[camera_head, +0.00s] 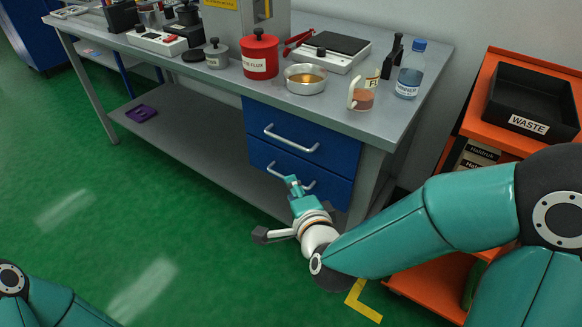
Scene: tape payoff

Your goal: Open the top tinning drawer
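The top drawer (309,136) is a blue front under the right part of the workbench, with a pale bar handle (291,139). It looks closed, flush with the drawer below. The lower blue drawer (325,186) also looks closed, with a similar handle. My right gripper (292,184) is in front of the lower drawer in the picture, below the top handle and apart from it. It overlaps part of the lower handle; I cannot tell whether it touches. Its fingers are too small to tell whether they are open. My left gripper is out of view.
On the grey workbench (205,84) stand a red flux pot (260,58), a metal bowl (306,79), a beaker (361,97) and a blue-capped bottle (410,72). An orange cart (473,124) with a black waste bin (531,98) stands right. The green floor in front is clear.

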